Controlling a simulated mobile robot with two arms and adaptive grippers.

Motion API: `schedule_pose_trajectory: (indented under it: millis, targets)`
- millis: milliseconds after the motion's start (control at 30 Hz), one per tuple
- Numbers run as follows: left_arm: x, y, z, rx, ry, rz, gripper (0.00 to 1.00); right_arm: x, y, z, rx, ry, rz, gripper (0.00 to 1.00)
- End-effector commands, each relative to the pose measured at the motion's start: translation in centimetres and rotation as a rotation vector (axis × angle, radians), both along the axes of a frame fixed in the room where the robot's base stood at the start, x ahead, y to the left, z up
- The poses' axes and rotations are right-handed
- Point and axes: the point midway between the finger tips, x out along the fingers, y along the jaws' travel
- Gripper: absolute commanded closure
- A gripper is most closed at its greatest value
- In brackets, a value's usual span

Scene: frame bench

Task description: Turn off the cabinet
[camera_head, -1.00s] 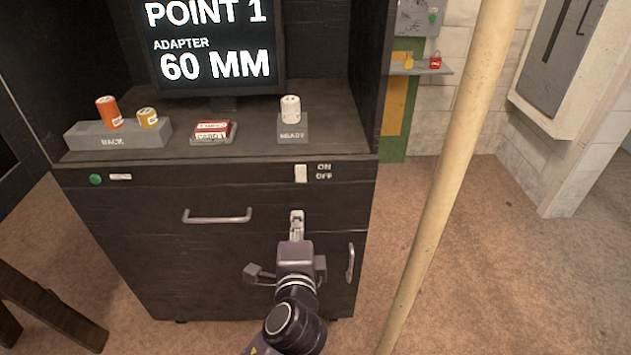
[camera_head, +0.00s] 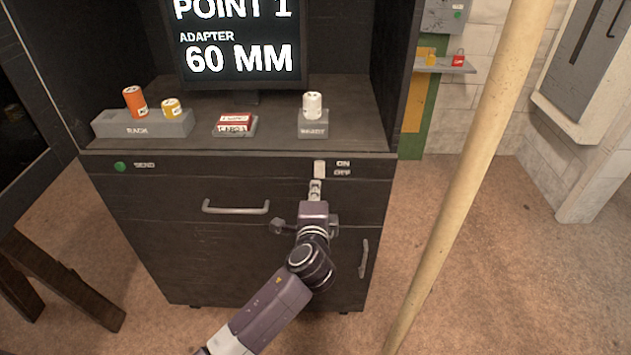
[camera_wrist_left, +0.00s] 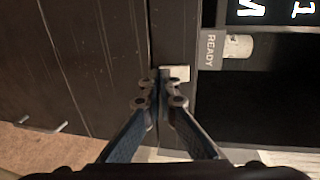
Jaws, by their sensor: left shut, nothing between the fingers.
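The dark cabinet (camera_head: 150,215) stands in front of me with its screen lit. Its white rocker switch (camera_head: 319,169) is on the front strip beside the ON and OFF labels (camera_head: 343,168). My left gripper (camera_head: 316,184) is shut and empty, its fingertips just below the switch in the head view. In the left wrist view the fingertips (camera_wrist_left: 162,76) are right by the white switch (camera_wrist_left: 178,73) and overlap its edge; I cannot tell whether they touch it. My right gripper is not in view.
A green SEND button (camera_head: 120,167), a drawer handle (camera_head: 236,208) and a door handle (camera_head: 364,258) are on the cabinet front. A rack (camera_head: 160,128) and a READY stand (camera_head: 313,126) with a white cylinder sit on the shelf. A pale pole (camera_head: 465,180) rises at the right.

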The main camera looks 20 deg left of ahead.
Motion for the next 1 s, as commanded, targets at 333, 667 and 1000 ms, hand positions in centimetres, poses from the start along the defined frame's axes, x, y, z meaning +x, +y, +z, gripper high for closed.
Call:
schedule_pose_trajectory:
  millis: [333,667,1000]
  targets:
    - [2.6,0.8,-0.5,0.0,0.001,0.001,1.0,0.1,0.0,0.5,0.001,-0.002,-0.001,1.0]
    - [2.6,0.8,-0.6,0.0,0.0,0.0,1.0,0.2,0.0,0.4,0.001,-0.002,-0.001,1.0]
    - [3.3,0.9,-1.9,0.023,-0.083,0.0,1.0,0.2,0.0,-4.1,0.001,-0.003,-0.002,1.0]
